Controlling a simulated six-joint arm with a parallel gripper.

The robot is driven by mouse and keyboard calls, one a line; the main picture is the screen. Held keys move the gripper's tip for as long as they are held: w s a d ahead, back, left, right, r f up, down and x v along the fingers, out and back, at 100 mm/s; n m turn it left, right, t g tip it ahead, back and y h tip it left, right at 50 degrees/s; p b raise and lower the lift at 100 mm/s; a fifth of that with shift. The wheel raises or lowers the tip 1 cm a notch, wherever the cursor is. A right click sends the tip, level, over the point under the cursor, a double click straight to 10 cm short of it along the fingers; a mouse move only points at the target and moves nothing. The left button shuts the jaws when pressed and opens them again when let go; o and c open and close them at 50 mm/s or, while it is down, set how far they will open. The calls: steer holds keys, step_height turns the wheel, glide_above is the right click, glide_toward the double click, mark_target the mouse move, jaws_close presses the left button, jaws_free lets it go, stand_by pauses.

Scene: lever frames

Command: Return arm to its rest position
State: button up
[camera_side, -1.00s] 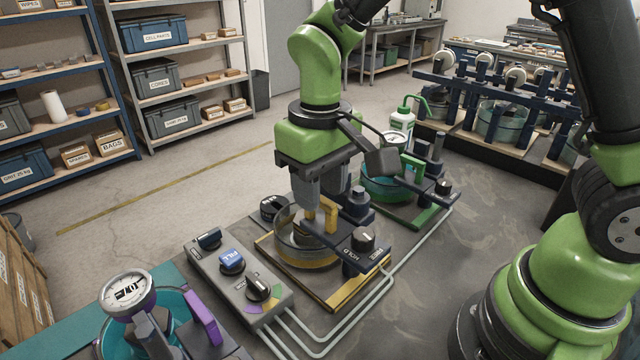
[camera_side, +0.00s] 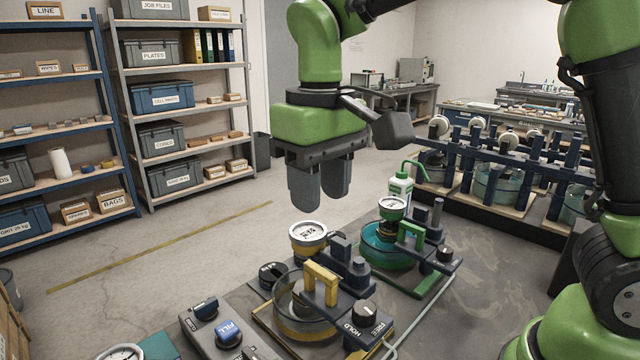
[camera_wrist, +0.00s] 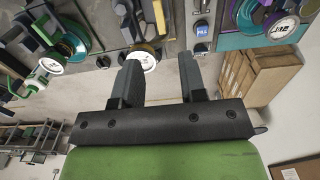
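My gripper (camera_side: 320,200) hangs high with its fingers pointing down, above and behind the yellow-handled lever frame. Nothing shows between its fingers. In the wrist view its two fingers (camera_wrist: 158,82) stand well apart with open floor between them. The yellow lever handle (camera_side: 321,283) stands over a clear round dish with a yellow base. A white gauge (camera_side: 308,236) sits behind that handle, and a black knob (camera_side: 367,312) marked HOLD and FREE sits in front. The gripper is clear of all of these.
A green-handled frame (camera_side: 411,235) stands to the right, with a green-capped bottle (camera_side: 400,187) behind it. A control box with a blue knob (camera_side: 228,332) is at front left. Shelves (camera_side: 185,120) line the back. Air around my gripper is free.

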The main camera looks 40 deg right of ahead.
stand_by(0.5)
steer(key=s+d+r+m+t+y, duration=0.1)
steer(key=s+d+m+t, duration=0.1)
steer(key=s, duration=0.5)
steer(key=s+d+r+m+t+y, duration=0.1)
steer(key=s+d+r+m+t, duration=0.1)
steer(key=s+d+t, duration=0.2)
steer(key=s+t, duration=0.1)
steer(key=s, duration=0.2)
steer(key=shift+d+r, duration=0.2)
steer(key=shift+d, duration=0.05)
